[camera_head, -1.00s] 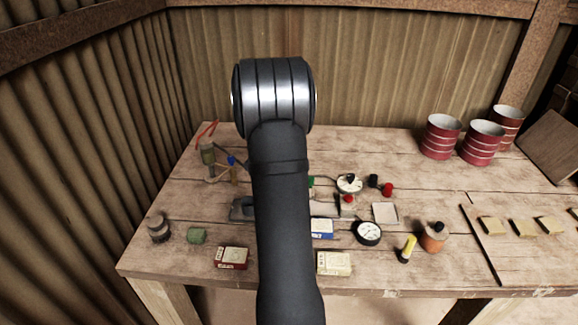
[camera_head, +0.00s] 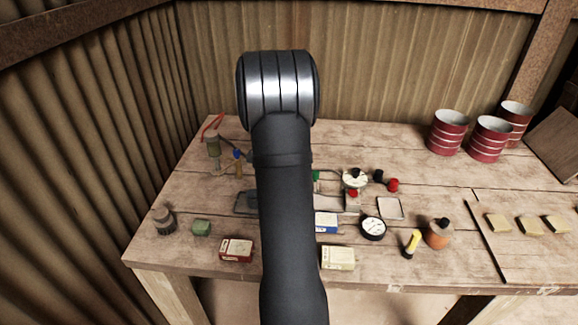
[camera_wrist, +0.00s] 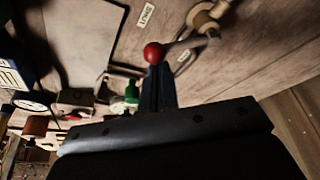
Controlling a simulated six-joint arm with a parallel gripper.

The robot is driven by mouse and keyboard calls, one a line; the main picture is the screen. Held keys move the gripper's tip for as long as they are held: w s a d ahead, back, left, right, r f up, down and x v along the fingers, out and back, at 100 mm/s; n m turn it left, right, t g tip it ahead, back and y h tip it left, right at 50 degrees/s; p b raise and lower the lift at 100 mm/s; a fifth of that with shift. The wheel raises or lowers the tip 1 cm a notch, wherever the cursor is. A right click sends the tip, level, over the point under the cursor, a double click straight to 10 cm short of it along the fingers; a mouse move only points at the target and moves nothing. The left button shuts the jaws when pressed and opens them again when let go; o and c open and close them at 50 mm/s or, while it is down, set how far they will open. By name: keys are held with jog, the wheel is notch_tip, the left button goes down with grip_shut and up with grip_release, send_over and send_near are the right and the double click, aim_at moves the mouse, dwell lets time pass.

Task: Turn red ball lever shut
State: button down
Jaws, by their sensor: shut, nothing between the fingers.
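In the wrist view a red ball (camera_wrist: 153,53) sits on the end of a thin metal lever (camera_wrist: 183,43). The lever runs up and right to a round brass-coloured fitting (camera_wrist: 207,20). My gripper (camera_wrist: 156,84) shows as dark narrow fingers, shut and empty. Its tips are just below the ball in the picture; I cannot tell whether they touch it. In the head view my arm hides the gripper. Small red knobs, one near the white dial (camera_head: 353,192) and one to its right (camera_head: 393,185), show there; which is the lever's ball is unclear.
A black-rimmed gauge (camera_head: 373,228), a red box (camera_head: 237,249), a cream box (camera_head: 338,257) and an orange pot (camera_head: 437,235) stand near the bench front. Red striped cans (camera_head: 449,131) stand at the back right.

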jog(key=shift+s+a, duration=0.1)
jog(key=shift+a, duration=0.05)
jog(key=shift+s+a+m+g+h, duration=0.15)
jog(key=shift+s+a+m+g, duration=0.05)
jog(key=shift+m, duration=0.4)
jog(key=shift+s+a+m+g+h, duration=0.15)
jog(key=shift+a+m+g, duration=0.05)
jog(key=shift+m, duration=0.4)
jog(key=m, duration=0.1)
jog(key=a+m, duration=0.1)
jog(key=shift+s+a+m+g, duration=0.15)
jog(key=shift+s+m+g, duration=0.2)
jog(key=shift+m+g, duration=0.05)
jog(key=shift+s+a, duration=0.1)
jog(key=shift+a, duration=0.3)
jog(key=d, duration=0.1)
jog(key=d+r, duration=0.1)
jog(key=w+d, duration=0.1)
jog(key=shift+d+r, duration=0.35)
jog(key=shift+r, duration=0.05)
jog(key=v, duration=0.9)
jog(key=shift+a, duration=0.3)
